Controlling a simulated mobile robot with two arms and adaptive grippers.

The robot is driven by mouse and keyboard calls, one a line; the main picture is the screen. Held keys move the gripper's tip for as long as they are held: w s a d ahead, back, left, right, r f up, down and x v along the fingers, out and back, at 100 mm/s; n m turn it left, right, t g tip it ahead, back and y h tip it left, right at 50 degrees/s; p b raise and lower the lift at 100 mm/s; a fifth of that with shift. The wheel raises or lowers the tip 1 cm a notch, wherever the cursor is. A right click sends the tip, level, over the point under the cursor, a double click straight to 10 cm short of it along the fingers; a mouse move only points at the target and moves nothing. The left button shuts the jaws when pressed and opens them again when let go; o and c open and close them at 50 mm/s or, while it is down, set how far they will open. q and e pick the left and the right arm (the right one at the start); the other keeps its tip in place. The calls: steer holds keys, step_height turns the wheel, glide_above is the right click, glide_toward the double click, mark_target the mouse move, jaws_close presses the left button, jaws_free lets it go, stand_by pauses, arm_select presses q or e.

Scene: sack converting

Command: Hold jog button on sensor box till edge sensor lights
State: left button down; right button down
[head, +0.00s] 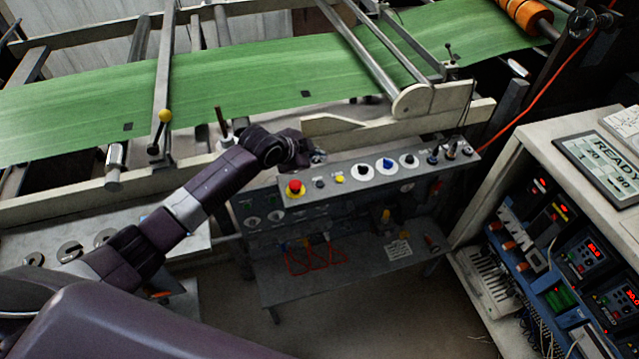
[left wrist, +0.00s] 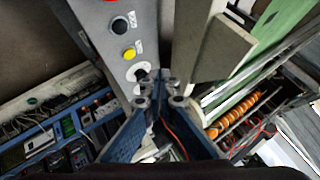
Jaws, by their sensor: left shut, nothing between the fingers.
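The grey control box (head: 370,168) below the green web carries a row of controls. From the left these are a red mushroom button (head: 295,188), a small dark button (head: 320,182), a yellow button (head: 340,179) and several knobs. The left wrist view shows the dark button (left wrist: 120,25) and the yellow button (left wrist: 129,54). Their labels are too small to read, so I cannot tell which is the jog button. My left gripper (head: 315,157) is shut and empty at the box's back edge. Its fingertips (left wrist: 165,82) appear beside a white-ringed knob (left wrist: 142,72); contact is unclear. No lit edge sensor is discernible.
The green web (head: 240,85) runs across rollers behind the box. At right, a cabinet bears a READY display (head: 595,165) and lit red readouts. A lower shelf (head: 340,278) holds red items.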

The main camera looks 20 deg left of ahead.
arm_select(q)
steer(key=b, duration=0.7)
glide_above(318, 185)
step_height(318, 185, down, 8)
steer(key=shift+r, duration=0.25)
steer(key=shift+d+f, duration=0.1)
steer(key=shift+f, duration=0.5)
steer(key=shift+f, duration=0.1)
steer(key=shift+f+b, duration=0.3)
